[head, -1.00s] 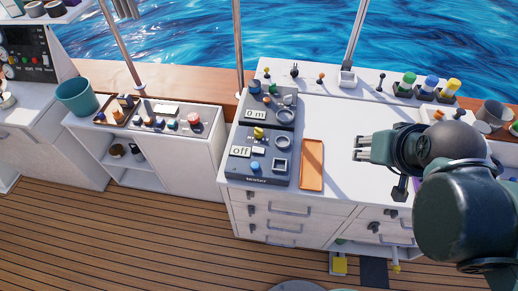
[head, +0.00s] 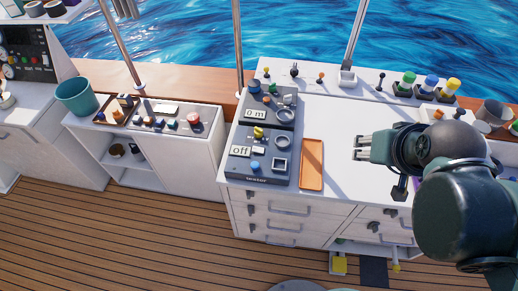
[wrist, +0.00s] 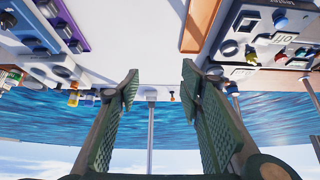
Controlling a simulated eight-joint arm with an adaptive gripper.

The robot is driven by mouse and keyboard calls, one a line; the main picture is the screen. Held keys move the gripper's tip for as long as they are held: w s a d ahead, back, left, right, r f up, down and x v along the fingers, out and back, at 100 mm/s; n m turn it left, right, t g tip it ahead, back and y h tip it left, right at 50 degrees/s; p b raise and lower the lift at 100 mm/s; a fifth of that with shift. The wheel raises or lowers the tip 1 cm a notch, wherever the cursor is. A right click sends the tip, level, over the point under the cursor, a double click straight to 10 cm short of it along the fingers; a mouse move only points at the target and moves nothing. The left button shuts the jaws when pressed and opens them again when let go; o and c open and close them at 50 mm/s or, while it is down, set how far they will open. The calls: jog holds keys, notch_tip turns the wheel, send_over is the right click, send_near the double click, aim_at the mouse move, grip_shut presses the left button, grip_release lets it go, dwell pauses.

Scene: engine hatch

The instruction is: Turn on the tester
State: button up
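The tester (head: 258,160) is a dark grey box on the left part of the white counter, with "tester" lettered on its front edge. Its small display (head: 240,150) reads "off". It carries a yellow knob (head: 259,132), a blue knob (head: 255,166) and a square socket (head: 280,165). In the wrist view the tester (wrist: 262,38) is upside down at upper right. My gripper (head: 360,148) is to the right of the tester, apart from it, over the counter. In the wrist view its two green fingers (wrist: 164,85) are wide apart with nothing between them.
An orange tray (head: 312,165) lies between the tester and my gripper. Behind the tester is another dark unit (head: 268,115) reading "0 m". Several coloured knobs line the counter's back. A left-hand bench holds a teal bucket (head: 77,96) and a red button (head: 193,118).

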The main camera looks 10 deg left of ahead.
jog(key=shift+w+a, duration=0.1)
jog(key=c, duration=1)
jog(key=shift+w+a+r+g+p, duration=0.3)
jog(key=shift+w+a+r+p, duration=0.1)
jog(key=shift+w+a, duration=0.35)
grip_shut()
jog(key=w+a+f+g+p, duration=0.2)
jog(key=w+a, duration=0.1)
jog(key=a, duration=0.6)
jog(key=w+a+f+g+y+p, duration=0.1)
jog(key=w+a+g+p, duration=0.1)
jog(key=a, duration=0.8)
jog(key=w+a+f+g+p, duration=0.2)
jog(key=w+a, duration=0.3)
jog(key=a, duration=0.5)
jog(key=shift+f+g+y+p, duration=0.3)
jog(key=shift+f+y+p, duration=0.1)
jog(key=shift+p, duration=0.45)
jog(key=shift+a, duration=0.1)
